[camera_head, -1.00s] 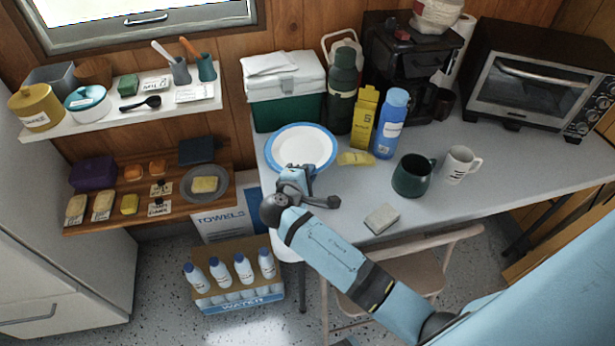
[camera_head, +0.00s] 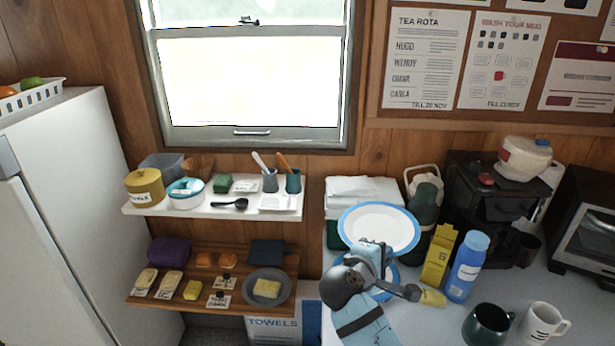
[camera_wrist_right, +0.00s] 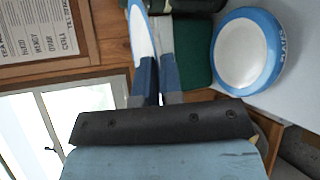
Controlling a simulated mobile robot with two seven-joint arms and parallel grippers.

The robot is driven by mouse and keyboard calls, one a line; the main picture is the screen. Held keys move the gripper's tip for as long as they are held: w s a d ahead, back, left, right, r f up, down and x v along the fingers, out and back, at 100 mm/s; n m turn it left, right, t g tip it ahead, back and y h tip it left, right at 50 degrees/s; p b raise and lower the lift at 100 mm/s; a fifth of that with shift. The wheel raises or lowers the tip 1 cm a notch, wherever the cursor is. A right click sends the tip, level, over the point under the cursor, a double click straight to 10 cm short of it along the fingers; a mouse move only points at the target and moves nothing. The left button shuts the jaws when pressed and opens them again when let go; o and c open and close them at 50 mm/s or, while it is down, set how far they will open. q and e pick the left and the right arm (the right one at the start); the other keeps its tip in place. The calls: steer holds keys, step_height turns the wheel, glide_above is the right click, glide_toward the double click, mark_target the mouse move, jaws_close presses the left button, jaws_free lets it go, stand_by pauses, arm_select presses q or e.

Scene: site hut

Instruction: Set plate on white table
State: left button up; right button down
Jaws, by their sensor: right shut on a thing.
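A white plate with a blue rim (camera_head: 379,226) is held up and tilted in my right gripper (camera_head: 372,252), above the pale table (camera_head: 425,325). In the right wrist view the held plate (camera_wrist_right: 139,35) shows nearly edge-on between the fingers of my right gripper (camera_wrist_right: 146,72). Below it on the table is another round white piece with a blue rim (camera_wrist_right: 247,52), marked PLATES; in the head view only its blue edge (camera_head: 383,294) shows behind the gripper. My left gripper is not in view.
A green cool box with a white lid (camera_head: 340,190), dark green flask (camera_head: 422,215), yellow carton (camera_head: 439,256) and blue bottle (camera_head: 467,267) stand close by. A green mug (camera_head: 486,325) and white mug (camera_head: 541,322) stand at right. Wall shelves (camera_head: 240,290) are at left.

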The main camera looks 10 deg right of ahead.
steer(key=shift+w+d+n+t+y, duration=0.15)
steer(key=shift+w+n+t+y, duration=0.5)
steer(key=shift+n+t+y, duration=0.35)
steer(key=n+t+y, duration=0.1)
steer(key=w+n+t+y, duration=0.1)
steer(key=n+y, duration=0.1)
steer(key=shift+a, duration=0.2)
steer(key=shift+a+n+t+y, duration=0.25)
steer(key=shift+n+t+y, duration=0.15)
steer(key=shift+n+y, duration=0.45)
steer(key=n+y, duration=0.1)
steer(key=a+n+y, duration=0.1)
steer(key=y, duration=0.1)
steer(key=shift+s+a+r+t, duration=0.1)
steer(key=shift+s+t, duration=0.1)
steer(key=shift+t, duration=0.2)
arm_select(q)
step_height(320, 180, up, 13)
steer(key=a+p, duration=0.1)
steer(key=p, duration=1.4)
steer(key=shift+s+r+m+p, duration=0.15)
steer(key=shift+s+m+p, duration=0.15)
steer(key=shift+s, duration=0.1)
arm_select(e)
steer(key=s+a+r+n+y, duration=0.1)
steer(key=s+r+y, duration=0.1)
steer(key=s+r, duration=0.8)
step_height(320, 180, up, 2)
steer(key=shift+s+n, duration=0.35)
steer(key=shift+s, duration=0.05)
